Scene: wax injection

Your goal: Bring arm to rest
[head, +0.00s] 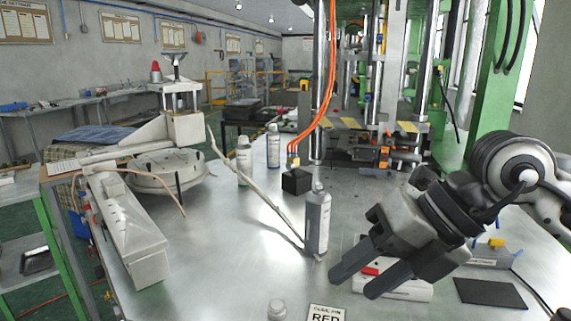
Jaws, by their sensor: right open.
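My right gripper (357,280) comes in from the right over the metal table (215,255). Its two dark fingers are apart and point down and left. Nothing shows between them except the table top and part of a white box with a red mark (405,290) lying beyond and below them. A grey spray bottle (317,222) stands upright just left of the gripper, apart from it. My left gripper is not in the picture.
Two more bottles (244,162) (273,146) and a black block (296,181) stand farther back. A white machine (135,240) fills the table's left side. A green-framed press (480,100) stands behind. A dark pad (490,293) lies at right. The table's front middle is mostly clear.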

